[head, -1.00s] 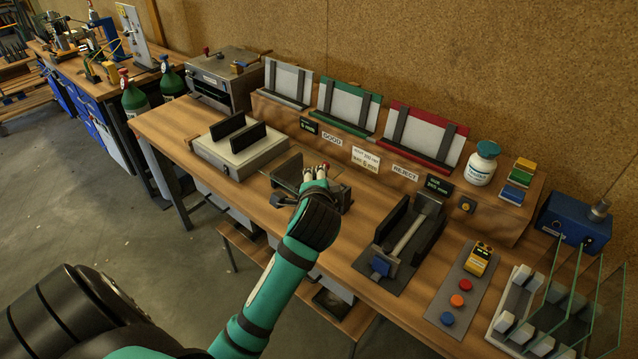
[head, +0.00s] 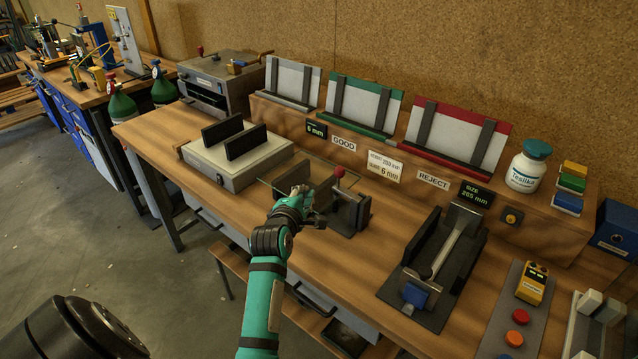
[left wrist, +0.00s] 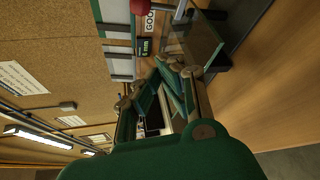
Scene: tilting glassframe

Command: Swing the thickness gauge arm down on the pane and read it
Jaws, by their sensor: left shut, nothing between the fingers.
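The thickness gauge (head: 352,208) stands on the bench with a dark body and a red ball knob (head: 339,172) on its arm. The clear glass pane (head: 272,187) lies at the gauge's left; whether the gauge arm touches it is unclear. My left gripper (head: 306,200) is shut and empty, just below and left of the knob, apart from it. In the left wrist view the closed fingers (left wrist: 165,85) show with the knob (left wrist: 144,6) and the pane's edge (left wrist: 203,42) beyond. A small dark display (head: 316,130) seems to read 6 mm, the digit being small. My right gripper is out of view.
A light-topped block with two dark rails (head: 222,163) stands left of the pane. A dark measuring fixture (head: 437,262) is at the right. White, green and red racks (head: 452,137) line the back ledge above GOOD and REJECT labels.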

